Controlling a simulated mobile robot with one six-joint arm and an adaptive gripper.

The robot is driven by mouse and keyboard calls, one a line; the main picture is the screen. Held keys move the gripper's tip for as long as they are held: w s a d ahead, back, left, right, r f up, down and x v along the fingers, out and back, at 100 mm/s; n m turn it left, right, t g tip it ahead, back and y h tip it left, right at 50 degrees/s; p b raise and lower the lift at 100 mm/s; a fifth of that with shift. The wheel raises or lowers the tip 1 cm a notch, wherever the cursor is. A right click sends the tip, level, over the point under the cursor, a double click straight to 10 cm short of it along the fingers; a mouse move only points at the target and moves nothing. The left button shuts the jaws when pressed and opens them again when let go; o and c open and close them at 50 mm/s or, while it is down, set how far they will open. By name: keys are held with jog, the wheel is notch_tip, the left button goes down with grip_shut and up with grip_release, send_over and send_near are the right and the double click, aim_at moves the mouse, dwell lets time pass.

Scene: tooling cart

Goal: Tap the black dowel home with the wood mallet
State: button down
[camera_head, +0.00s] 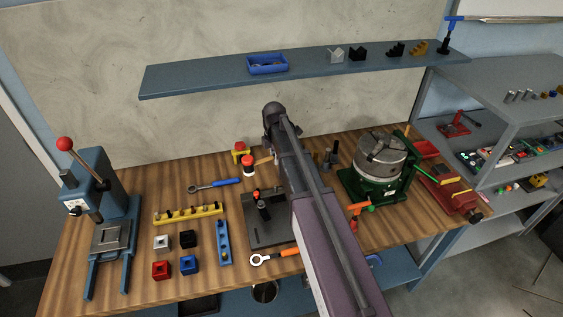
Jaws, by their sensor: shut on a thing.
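My gripper (275,155) is at the far end of my arm, mostly hidden behind the arm, over the back middle of the bench. A tan wooden piece (263,161), apparently part of the wood mallet, sticks out to its left; the rest of the mallet is hidden. My gripper is shut on it, though the fingers hardly show. In front of it, a dark fixture plate (262,236) lies on the bench, partly covered by my arm. A small black upright part with an orange-red top (257,195) stands on it. I cannot tell the black dowel apart there.
A red, white and black container (248,166) stands just left of the tan piece. A blue-handled ratchet (215,186), a yellow rack (188,214) and several coloured blocks lie left. A green-based rotary chuck (380,160) stands right. A blue shelf (210,83) hangs above the bench.

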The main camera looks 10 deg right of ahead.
jog(key=shift+w+d+f+b, duration=0.2)
jog(key=shift+d+f+b, duration=0.5)
jog(key=shift+f+b, duration=0.15)
jog(key=shift+w+d+f+b, duration=0.15)
jog(key=shift+d+f+b, duration=0.55)
jog(key=shift+f, duration=0.2)
jog(key=shift+f+b, duration=0.2)
jog(key=shift+b, duration=0.1)
jog(key=shift+f+b, duration=1.2)
jog(key=shift+a+f+b, duration=0.1)
jog(key=shift+f+b, duration=0.45)
notch_tip(320, 180, down, 3)
jog(key=b, duration=0.3)
jog(key=shift+f, duration=0.2)
jog(key=shift+r, duration=0.3)
jog(key=shift+r+p, duration=1.9)
jog(key=shift+p, duration=0.1)
